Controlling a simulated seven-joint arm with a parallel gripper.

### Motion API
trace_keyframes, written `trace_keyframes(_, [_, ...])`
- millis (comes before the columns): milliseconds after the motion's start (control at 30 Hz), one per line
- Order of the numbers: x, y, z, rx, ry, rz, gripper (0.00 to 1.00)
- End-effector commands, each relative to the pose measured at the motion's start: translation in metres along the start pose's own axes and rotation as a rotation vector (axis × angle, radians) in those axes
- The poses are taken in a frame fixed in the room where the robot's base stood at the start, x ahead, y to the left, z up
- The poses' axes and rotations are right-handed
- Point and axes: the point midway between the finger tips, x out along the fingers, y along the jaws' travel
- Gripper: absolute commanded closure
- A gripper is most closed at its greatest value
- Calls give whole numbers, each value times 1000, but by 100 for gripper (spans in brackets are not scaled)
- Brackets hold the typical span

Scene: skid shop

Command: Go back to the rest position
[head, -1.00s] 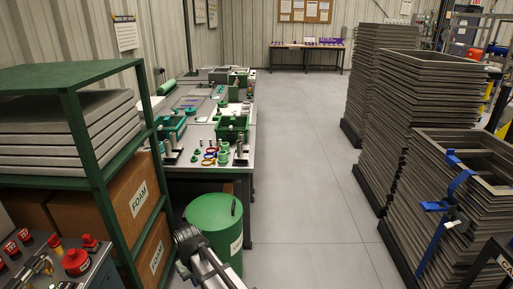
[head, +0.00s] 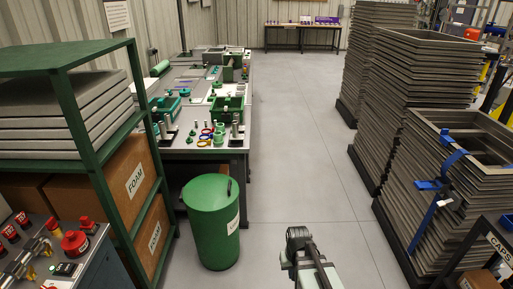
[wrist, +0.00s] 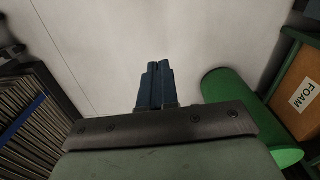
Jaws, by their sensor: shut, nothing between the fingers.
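My gripper (wrist: 157,85) shows in the wrist view with its two dark blue fingers pressed together and nothing between them. It hangs over bare pale floor (wrist: 110,45). In the head view part of my arm (head: 305,262) shows at the bottom, to the right of the green bin; the fingers cannot be made out there.
A green bin (head: 213,235) stands left of my arm; it also shows in the wrist view (wrist: 235,95). A green shelf (head: 78,125) holds boxes marked FOAM (head: 137,180). Tall stacks of grey frames (head: 440,185) stand right. The floor aisle (head: 295,150) between is clear.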

Motion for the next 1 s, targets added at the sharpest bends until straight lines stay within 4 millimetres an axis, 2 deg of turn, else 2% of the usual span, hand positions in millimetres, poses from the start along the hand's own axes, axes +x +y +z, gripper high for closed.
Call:
trace_keyframes(33, [2, 10, 7, 23, -2, 0, 100])
trace_keyframes(233, [9, 42, 23, 97, -1, 1, 100])
trace_keyframes(567, [58, 35, 64, 89, -105, -4, 100])
trace_keyframes(767, [96, 31, 105, 89, -197, -8, 100])
trace_keyframes(1000, [141, 26, 166, 90, -319, -13, 100])
